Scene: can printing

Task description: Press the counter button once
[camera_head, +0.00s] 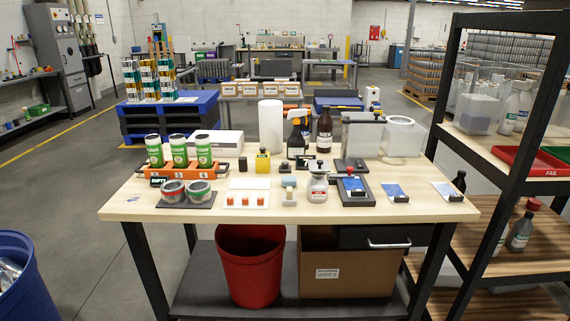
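No counter is labelled clearly enough for me to tell which thing is the counter button. On the wooden table (300,222), a dark block with a blue face (352,186) stands right of the middle, with a small dark and reddish part (350,171) at its top edge. A small dark object (242,164) stands between the orange rack and a yellow bottle. Three small red pieces sit on a white tray (246,190). Neither of my grippers is in view.
An orange rack (216,168) with green-and-white cans is at left, behind dark round parts. Bottles and a white cylinder (271,127) stand at the back. A black-framed shelf (447,90) rises at right. A red bin (249,268) is below. The table's front edge is clear.

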